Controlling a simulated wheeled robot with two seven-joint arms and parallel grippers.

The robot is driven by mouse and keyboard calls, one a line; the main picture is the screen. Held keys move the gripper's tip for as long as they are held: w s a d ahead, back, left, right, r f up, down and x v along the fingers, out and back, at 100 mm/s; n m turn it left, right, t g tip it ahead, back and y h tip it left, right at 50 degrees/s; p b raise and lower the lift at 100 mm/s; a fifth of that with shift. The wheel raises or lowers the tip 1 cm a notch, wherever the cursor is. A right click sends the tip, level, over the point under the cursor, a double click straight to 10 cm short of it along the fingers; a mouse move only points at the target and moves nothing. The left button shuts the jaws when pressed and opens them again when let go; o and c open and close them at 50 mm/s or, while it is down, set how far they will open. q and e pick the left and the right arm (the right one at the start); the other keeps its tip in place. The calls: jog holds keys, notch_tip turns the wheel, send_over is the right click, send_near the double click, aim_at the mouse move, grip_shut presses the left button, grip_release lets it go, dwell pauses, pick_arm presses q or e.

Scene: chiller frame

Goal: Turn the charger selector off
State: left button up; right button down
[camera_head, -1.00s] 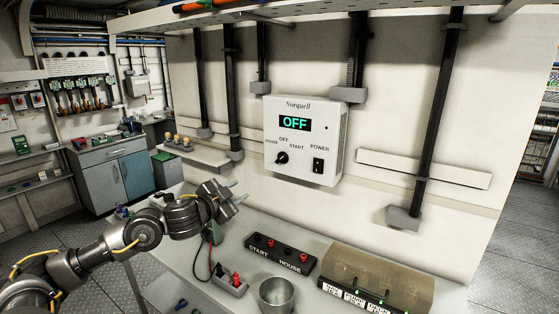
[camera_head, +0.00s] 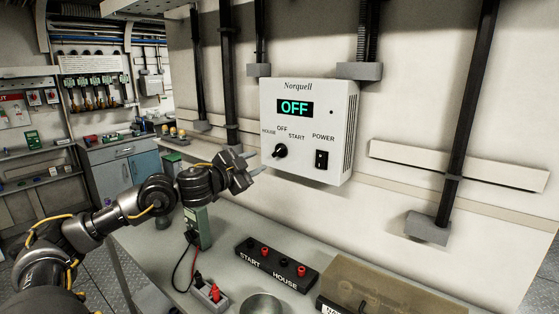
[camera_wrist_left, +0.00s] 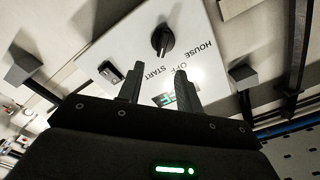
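The charger (camera_head: 303,130) is a white wall box labelled Norquell, with a green display (camera_head: 295,107) reading OFF. Its black round selector knob (camera_head: 280,151) sits at the lower left, among the HOUSE, OFF and START labels. A black power switch (camera_head: 321,159) is to its right. My left gripper (camera_head: 251,164) is just left of and below the knob, apart from it. In the left wrist view the left gripper (camera_wrist_left: 159,70) is open and empty, its fingers pointing towards the panel. The knob (camera_wrist_left: 162,40) shows beyond the fingertips. Its exact setting is hard to read. My right gripper is out of view.
Below the charger, a bench holds a black START/HOUSE terminal block (camera_head: 277,265), a green meter (camera_head: 197,228) with leads, a metal cup (camera_head: 261,304) and a clear-covered box (camera_head: 390,287). The wall beside the charger carries dark conduits (camera_head: 463,120).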

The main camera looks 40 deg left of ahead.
aim_at(277, 152)
pick_arm(q)
jog(key=w+p, duration=0.1)
jog(key=w, duration=0.2)
jog(key=w+p, duration=0.2)
jog(key=w, duration=0.1)
jog(key=w+p, duration=0.1)
jog(key=w, duration=0.2)
jog(key=shift+w+a+r+p, duration=0.15)
jog(key=shift+a+r+p, duration=0.1)
jog(key=shift+p, duration=0.1)
jog(key=shift+w+f, duration=0.15)
jog(key=shift+w, duration=0.3)
grip_shut()
